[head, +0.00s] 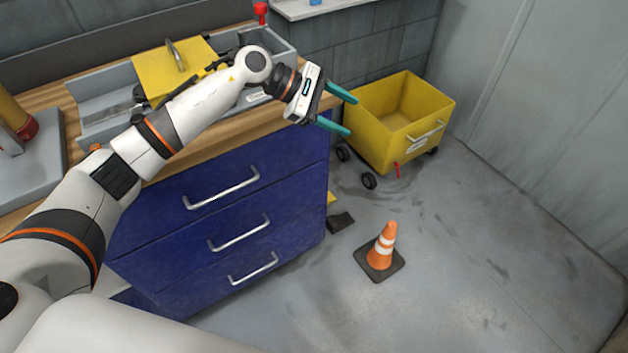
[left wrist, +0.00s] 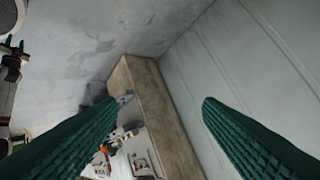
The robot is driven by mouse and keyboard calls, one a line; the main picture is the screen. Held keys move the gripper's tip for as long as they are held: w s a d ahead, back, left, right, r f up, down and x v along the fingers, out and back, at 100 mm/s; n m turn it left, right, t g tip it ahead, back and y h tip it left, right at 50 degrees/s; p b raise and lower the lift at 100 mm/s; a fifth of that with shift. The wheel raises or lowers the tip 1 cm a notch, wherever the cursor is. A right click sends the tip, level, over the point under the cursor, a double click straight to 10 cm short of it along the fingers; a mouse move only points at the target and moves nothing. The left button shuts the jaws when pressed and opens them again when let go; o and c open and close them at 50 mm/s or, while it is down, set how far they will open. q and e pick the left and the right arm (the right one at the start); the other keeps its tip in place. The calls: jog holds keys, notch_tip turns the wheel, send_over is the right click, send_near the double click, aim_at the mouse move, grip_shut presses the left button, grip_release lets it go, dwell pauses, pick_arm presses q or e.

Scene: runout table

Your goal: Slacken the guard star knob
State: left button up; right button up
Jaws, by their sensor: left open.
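A yellow guard (head: 170,72) with a metal handle sits over the grey machine bed (head: 110,103) on the wooden bench top. I cannot clearly pick out a star knob on it; dark parts lie along its lower edge, and my left arm hides some of that area. My left gripper (head: 350,116) is open and empty, out past the bench's right end, well to the right of the guard. Its two green fingers stand wide apart in the left wrist view (left wrist: 165,104), with nothing between them. My right gripper is not in view.
A yellow wheeled cart (head: 372,130) stands on the floor beyond my left gripper. An orange traffic cone (head: 382,245) stands in front of it. Blue drawers (head: 215,190) with metal handles fill the bench front. A red knob-like part (head: 261,11) rises behind the machine. The right floor is clear.

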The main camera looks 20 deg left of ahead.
pick_arm(q)
jog(key=a+f+n+t+y, duration=0.1)
jog(key=a+f+n+t, duration=0.1)
jog(key=f+n, duration=0.6)
jog(key=a+f+n+t+y+p, duration=0.1)
jog(key=f+n+t, duration=0.4)
jog(key=n, duration=0.8)
jog(key=a+f+n+t+y, duration=0.2)
jog(key=f+n+t, duration=0.2)
jog(key=f+n, duration=0.7)
jog(key=shift+a+f+p, duration=0.25)
jog(key=shift+a+p, duration=0.05)
jog(key=shift+p, duration=0.1)
